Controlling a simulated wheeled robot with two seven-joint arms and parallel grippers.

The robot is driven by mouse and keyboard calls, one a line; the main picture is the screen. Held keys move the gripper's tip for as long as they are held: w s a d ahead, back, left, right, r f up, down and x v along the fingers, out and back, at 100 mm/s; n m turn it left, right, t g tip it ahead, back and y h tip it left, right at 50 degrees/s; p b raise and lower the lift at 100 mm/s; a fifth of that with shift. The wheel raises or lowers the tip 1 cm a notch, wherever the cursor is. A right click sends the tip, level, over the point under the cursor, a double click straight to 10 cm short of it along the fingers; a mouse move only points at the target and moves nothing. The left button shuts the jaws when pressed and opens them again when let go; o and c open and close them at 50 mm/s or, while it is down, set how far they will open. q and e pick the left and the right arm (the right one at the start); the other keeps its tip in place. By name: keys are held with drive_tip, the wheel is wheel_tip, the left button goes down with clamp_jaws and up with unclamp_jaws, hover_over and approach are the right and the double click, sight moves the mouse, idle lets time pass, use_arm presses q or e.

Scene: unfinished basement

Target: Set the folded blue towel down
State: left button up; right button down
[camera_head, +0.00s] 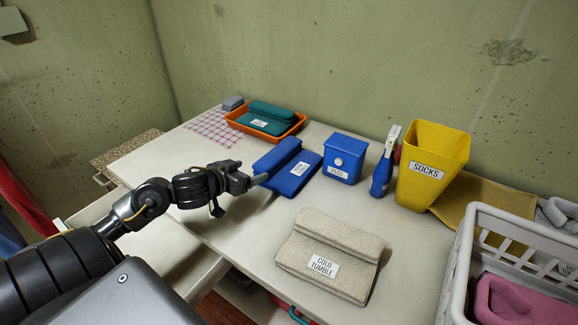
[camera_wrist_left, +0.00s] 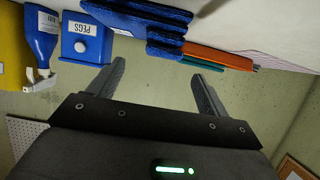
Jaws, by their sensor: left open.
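The folded blue towel (camera_head: 309,174) lies on the white table top, with a thick roll along its far left side and a white label on its flat part. My left gripper (camera_head: 255,181) is at the towel's left edge, and its fingers look open. In the left wrist view the two fingers (camera_wrist_left: 158,72) are spread with nothing between them. The blue towel (camera_wrist_left: 140,22) shows beyond the fingertips there, with a gap between. In the head view I cannot tell whether a finger touches the towel. My right gripper is not in view.
An orange tray (camera_head: 289,132) with a green towel stands behind. To the right are a blue PEGS box (camera_head: 342,168), a blue spray bottle (camera_head: 381,176) and a yellow SOCKS bin (camera_head: 418,190). A beige towel (camera_head: 313,279) lies in front. A white basket (camera_head: 458,262) stands front right.

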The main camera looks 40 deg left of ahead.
sight(264, 163)
use_arm(q)
drive_tip(key=x, duration=0.4)
drive_tip(key=shift+w+a+f+b, duration=0.15)
drive_tip(key=shift+w+f+b, duration=0.1)
drive_tip(key=shift+w+b, duration=0.1)
drive_tip(key=shift+r+x, duration=0.2)
drive_tip(key=shift+x, duration=2.4)
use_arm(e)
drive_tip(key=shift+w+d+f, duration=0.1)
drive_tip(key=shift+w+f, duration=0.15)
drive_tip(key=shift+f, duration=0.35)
use_arm(q)
drive_tip(key=shift+c, duration=0.5)
drive_tip(key=shift+w, duration=0.1)
drive_tip(key=c, duration=1.2)
drive_tip(key=shift+r, duration=0.15)
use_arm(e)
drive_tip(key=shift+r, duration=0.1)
